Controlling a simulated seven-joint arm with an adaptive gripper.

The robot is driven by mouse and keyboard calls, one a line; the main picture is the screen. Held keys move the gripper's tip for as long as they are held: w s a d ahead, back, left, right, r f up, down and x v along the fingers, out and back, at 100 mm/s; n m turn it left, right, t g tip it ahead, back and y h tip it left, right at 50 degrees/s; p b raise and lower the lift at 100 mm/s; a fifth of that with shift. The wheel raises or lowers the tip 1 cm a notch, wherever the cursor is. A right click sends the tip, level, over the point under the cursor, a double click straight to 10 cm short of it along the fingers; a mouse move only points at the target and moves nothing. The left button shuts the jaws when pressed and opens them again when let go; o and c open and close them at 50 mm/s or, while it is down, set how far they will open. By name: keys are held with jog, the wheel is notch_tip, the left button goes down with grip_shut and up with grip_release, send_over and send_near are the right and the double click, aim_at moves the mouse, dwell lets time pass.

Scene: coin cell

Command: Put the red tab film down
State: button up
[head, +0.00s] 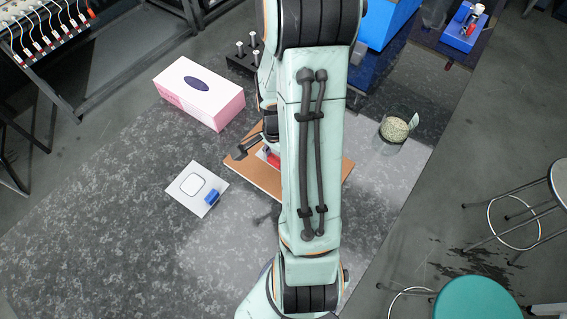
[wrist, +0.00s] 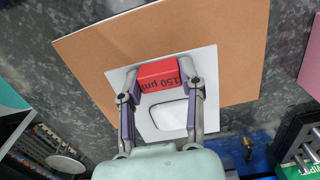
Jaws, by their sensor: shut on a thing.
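The red tab film is a white sheet (wrist: 205,68) with a rounded-square outline and a red tab (wrist: 158,74) printed "150 µm". In the wrist view my gripper (wrist: 158,80) is shut on the red tab, one finger on each side. The sheet shows over a brown board (wrist: 95,50); I cannot tell whether it touches the board. In the head view the red tab (head: 271,158) shows beside my arm, which hides most of the sheet and the middle of the brown board (head: 250,178).
A similar white sheet with a blue tab (head: 212,197) lies left of the board. A pink and white tissue box (head: 200,95) stands behind it. A glass dish of pellets (head: 394,129) stands to the right. The grey speckled table (head: 110,210) is clear at the left.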

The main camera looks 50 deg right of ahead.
jog(key=shift+f, duration=3.15)
jog(key=o, duration=0.9)
jog(key=shift+f, duration=0.15)
notch_tip(320, 180, up, 12)
jog(key=shift+r, duration=0.15)
jog(key=s+a+r+n, duration=0.2)
jog(key=a+r+n, duration=0.1)
jog(key=a+n, duration=0.3)
jog(key=s+a+r+n, duration=0.3)
jog(key=a+r+n, duration=0.1)
jog(key=a+n, duration=0.2)
jog(key=s+a+r+n, duration=0.2)
jog(key=a+r+n, duration=0.2)
jog(key=a+n, duration=0.3)
jog(key=shift+s+a+y, duration=0.3)
jog(key=shift+a+y, duration=0.1)
jog(key=shift+a, duration=0.45)
